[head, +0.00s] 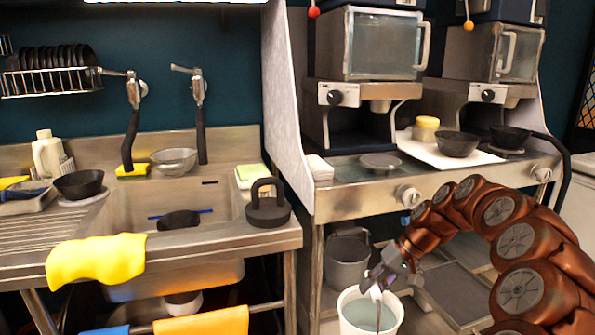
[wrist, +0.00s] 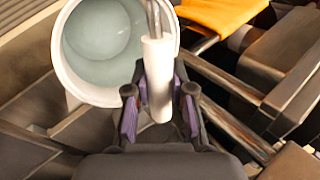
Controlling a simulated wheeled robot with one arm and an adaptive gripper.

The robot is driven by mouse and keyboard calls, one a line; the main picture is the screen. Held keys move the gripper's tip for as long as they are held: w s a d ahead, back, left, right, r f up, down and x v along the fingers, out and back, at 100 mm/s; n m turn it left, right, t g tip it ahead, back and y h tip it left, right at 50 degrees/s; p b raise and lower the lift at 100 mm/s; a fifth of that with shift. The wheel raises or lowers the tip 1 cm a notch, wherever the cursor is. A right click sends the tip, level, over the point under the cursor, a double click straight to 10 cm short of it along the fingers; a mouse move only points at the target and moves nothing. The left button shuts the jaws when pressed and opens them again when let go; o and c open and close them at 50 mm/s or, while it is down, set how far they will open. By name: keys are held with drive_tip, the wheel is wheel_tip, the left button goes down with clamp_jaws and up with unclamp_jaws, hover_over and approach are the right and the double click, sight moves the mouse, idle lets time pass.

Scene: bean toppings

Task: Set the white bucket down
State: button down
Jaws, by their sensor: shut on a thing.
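The white bucket (head: 346,315) is at the bottom of the head view, with a pale blue-green inside. My gripper (head: 376,285) is at the top of the bucket, shut on its handle. In the wrist view the white bucket (wrist: 60,62) is at the upper left, seen from above into its open top. The white grip of its handle (wrist: 157,75) stands between the purple-padded fingers of my gripper (wrist: 158,112). The bucket's base is cut off in the head view, so I cannot tell whether it touches anything below.
A grey bucket (head: 347,260) stands on the lower shelf behind the white one. The steel counter (head: 350,200) with the machines is above it. The sink unit (head: 215,245) is to the left, with an orange cloth (head: 202,322) on its low rail. A grey tray (head: 452,292) lies to the right.

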drive_tip(key=shift+s+d+r+p, duration=0.1)
drive_tip(key=shift+s+r+p, duration=0.1)
drive_tip(key=shift+r+p, duration=1.35)
drive_tip(key=shift+s+r+p, duration=0.15)
drive_tip(key=shift+r+p, duration=0.45)
drive_tip(key=shift+p, duration=1.75)
drive_tip(key=shift+s+d+r+p, duration=0.1)
drive_tip(key=shift+s+r+p, duration=0.1)
drive_tip(key=shift+r+p, duration=1.35)
drive_tip(key=r+p, duration=0.1)
drive_tip(key=p, duration=0.2)
drive_tip(key=s+r+p, duration=0.1)
drive_tip(key=p, duration=0.3)
drive_tip(key=shift+a+r, duration=0.15)
drive_tip(key=shift+s+a+r+p, duration=0.15)
drive_tip(key=shift+r+p, duration=0.1)
drive_tip(key=shift+p, duration=0.5)
